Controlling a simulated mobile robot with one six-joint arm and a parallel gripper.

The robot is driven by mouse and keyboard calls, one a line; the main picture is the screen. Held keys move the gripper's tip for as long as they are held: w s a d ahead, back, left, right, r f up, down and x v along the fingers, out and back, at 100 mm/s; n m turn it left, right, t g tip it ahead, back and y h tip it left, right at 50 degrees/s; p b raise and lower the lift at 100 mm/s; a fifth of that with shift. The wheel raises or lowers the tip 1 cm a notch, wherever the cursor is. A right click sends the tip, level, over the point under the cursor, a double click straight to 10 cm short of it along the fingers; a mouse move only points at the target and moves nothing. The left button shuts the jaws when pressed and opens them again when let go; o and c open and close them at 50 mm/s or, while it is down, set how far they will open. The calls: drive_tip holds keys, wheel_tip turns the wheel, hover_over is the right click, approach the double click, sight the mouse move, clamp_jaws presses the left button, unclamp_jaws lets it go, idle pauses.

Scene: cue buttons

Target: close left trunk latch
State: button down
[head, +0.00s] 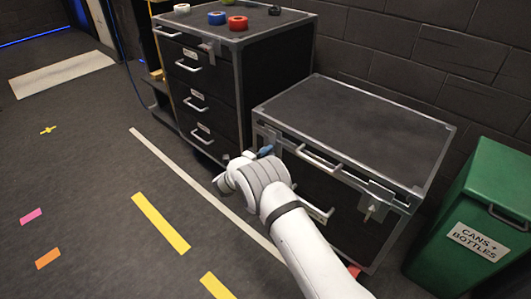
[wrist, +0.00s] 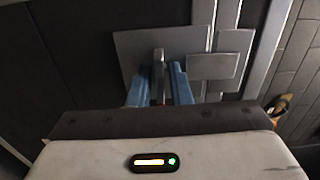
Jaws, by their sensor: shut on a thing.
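The black trunk (head: 355,125) with metal edges stands on the floor against the wall, its lid down. Its left latch (head: 268,134) is at the front left corner, partly hidden by my gripper (head: 262,153). In the wrist view, the blue fingers of my gripper (wrist: 160,86) are on both sides of the thin grey lever of the left latch (wrist: 158,62) and shut on it. A flat metal plate (wrist: 130,48) lies behind the lever. The right latch (head: 373,206) is at the trunk's front right. Whether the left latch is fastened cannot be told.
A black drawer cabinet (head: 245,78) with tape rolls on top stands just left of the trunk. A green bin (head: 470,215) stands to the right. The trunk's front handle (head: 318,157) lies between the latches. The floor at left is clear, with tape marks.

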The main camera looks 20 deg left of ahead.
drive_tip(key=shift+s+a, duration=0.1)
drive_tip(key=shift+a, duration=0.1)
drive_tip(key=c, duration=1.6)
unclamp_jaws()
drive_tip(key=shift+o, duration=0.2)
drive_tip(key=shift+d, duration=0.1)
drive_tip(key=p+v, duration=0.1)
drive_tip(key=v, duration=0.6)
drive_tip(key=shift+s+p, duration=0.3)
drive_tip(key=shift+s, duration=0.05)
